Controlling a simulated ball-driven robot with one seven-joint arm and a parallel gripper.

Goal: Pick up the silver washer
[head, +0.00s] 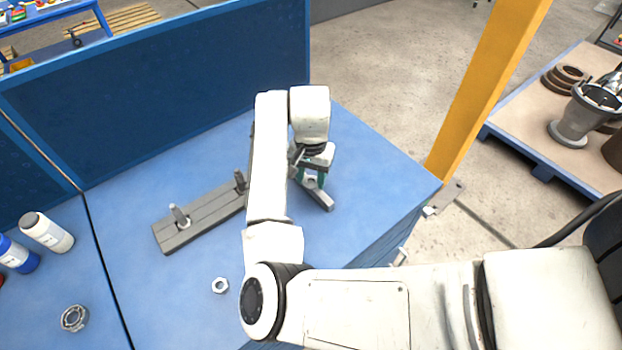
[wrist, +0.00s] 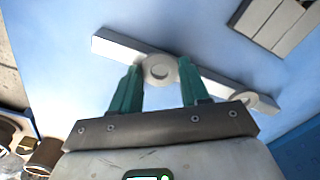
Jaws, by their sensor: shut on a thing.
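My gripper (head: 313,178) is over the blue bench top, at a grey flat bar (head: 323,200). In the wrist view, the green fingers of my gripper (wrist: 160,66) are shut on the silver washer (wrist: 158,72), a pale round piece with a round centre. The washer sits between the fingertips, in front of the bar (wrist: 118,50); I cannot tell whether it touches the bar. A second pale round piece (wrist: 246,100) is at the bar's right part in the wrist view. In the head view my arm and gripper hide much of the washer.
A grey slotted block (head: 200,217) with upright pegs lies left of my arm. A hex nut (head: 220,285) and a bearing (head: 75,318) lie nearer the front. Bottles (head: 47,232) stand at left. A blue panel (head: 170,85) closes the back; a yellow post (head: 490,85) rises at right.

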